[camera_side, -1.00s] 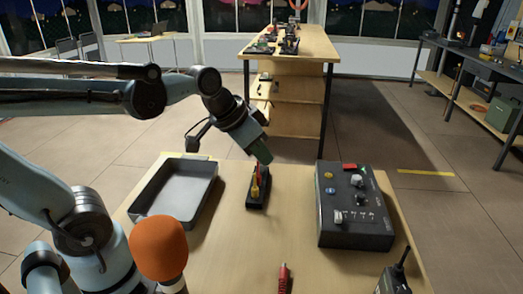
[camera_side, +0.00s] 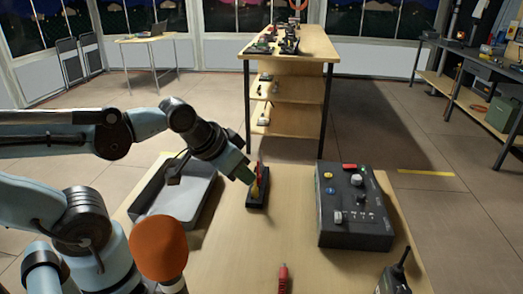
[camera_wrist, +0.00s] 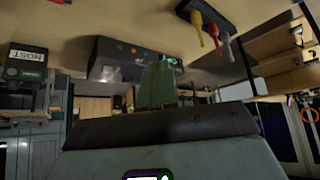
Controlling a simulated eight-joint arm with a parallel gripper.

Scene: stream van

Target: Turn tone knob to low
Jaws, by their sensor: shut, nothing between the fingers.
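The dark control box (camera_side: 354,222) lies on the right of the wooden table in the side view. It carries two pale knobs, an upper one (camera_side: 356,180) and a lower one (camera_side: 338,216). I cannot read which is the tone knob or where either points. A red button and small yellow and blue buttons sit near its top. The box also shows in the wrist view (camera_wrist: 112,58), behind my fingers. My gripper (camera_side: 245,174) is shut and empty, left of the box and apart from it, beside the black holder. Its green fingers show in the wrist view (camera_wrist: 158,85).
The black holder (camera_side: 257,203) with yellow and red plugs stands between my gripper and the box. A grey tray (camera_side: 178,203) lies left. An orange foam microphone (camera_side: 159,247) stands in front, with a red plug (camera_side: 283,279) and a black radio (camera_side: 394,280) near the front edge.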

